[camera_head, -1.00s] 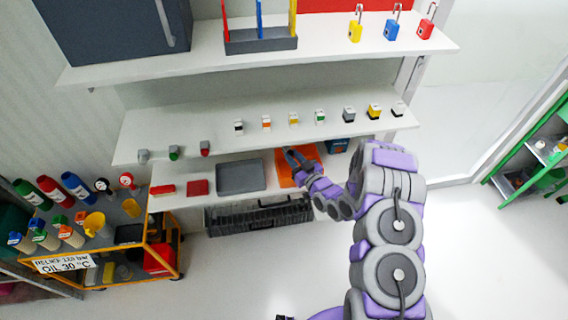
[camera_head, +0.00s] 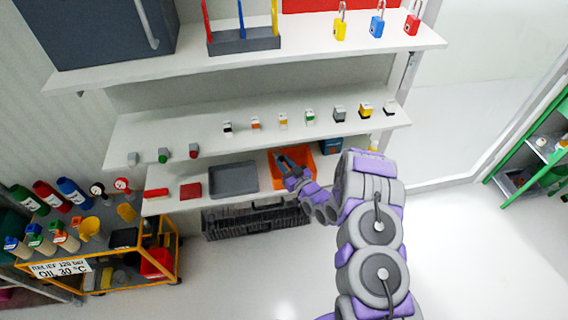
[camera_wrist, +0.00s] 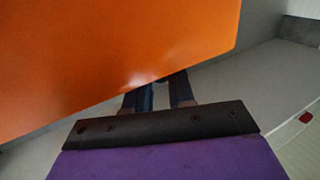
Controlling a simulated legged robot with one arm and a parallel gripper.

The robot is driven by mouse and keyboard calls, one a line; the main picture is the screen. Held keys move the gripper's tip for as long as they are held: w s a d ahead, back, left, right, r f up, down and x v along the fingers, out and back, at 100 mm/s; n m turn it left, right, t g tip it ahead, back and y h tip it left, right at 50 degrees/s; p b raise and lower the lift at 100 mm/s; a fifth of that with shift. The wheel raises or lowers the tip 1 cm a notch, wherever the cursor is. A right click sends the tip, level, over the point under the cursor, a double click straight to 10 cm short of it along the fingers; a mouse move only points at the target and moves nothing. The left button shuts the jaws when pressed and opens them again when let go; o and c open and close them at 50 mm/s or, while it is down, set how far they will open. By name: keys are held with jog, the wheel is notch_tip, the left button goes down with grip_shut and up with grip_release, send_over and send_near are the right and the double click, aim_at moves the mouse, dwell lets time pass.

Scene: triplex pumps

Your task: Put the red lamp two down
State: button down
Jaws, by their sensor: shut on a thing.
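My gripper (camera_head: 284,160) is at the orange tray (camera_head: 304,157) on the lower shelf, with its fingers over or inside the tray. In the wrist view my gripper's dark fingers (camera_wrist: 160,90) run up to an orange surface (camera_wrist: 110,50), which hides their tips. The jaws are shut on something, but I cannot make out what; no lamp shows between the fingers. A red lamp (camera_head: 193,151) stands on the middle shelf, right of a green one (camera_head: 163,156) and a grey one (camera_head: 132,159).
A grey tray (camera_head: 233,180) and a red box (camera_head: 190,190) are left of the orange tray. A blue box (camera_head: 331,146) is close on its right. Several small switches stand on the middle shelf (camera_head: 215,110) above.

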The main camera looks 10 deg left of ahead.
jog(key=shift+s+a+f, duration=0.1)
jog(key=shift+a+f, duration=0.3)
jog(key=shift+a, duration=0.2)
jog(key=shift+s+a+f, duration=0.1)
jog(key=shift+a+f, duration=0.25)
jog(key=shift+a, duration=0.25)
jog(key=c, duration=1.3)
grip_release()
jog(key=shift+d, duration=0.15)
jog(key=shift+c, duration=0.2)
jog(key=o, duration=0.4)
jog(key=shift+w+d, duration=0.1)
jog(key=shift+d, duration=0.55)
jog(key=shift+a, duration=0.1)
jog(key=shift+a, duration=0.1)
jog(key=shift+r+p+v, duration=0.25)
jog(key=shift+p+v, duration=0.1)
jog(key=shift+v, duration=1.6)
jog(key=shift+r+p+v, duration=0.2)
jog(key=shift+p+v, duration=0.2)
jog(key=shift+v, duration=1.55)
jog(key=shift+r+p+v, duration=0.25)
jog(key=shift+p+v, duration=0.1)
jog(key=shift+v, duration=1.6)
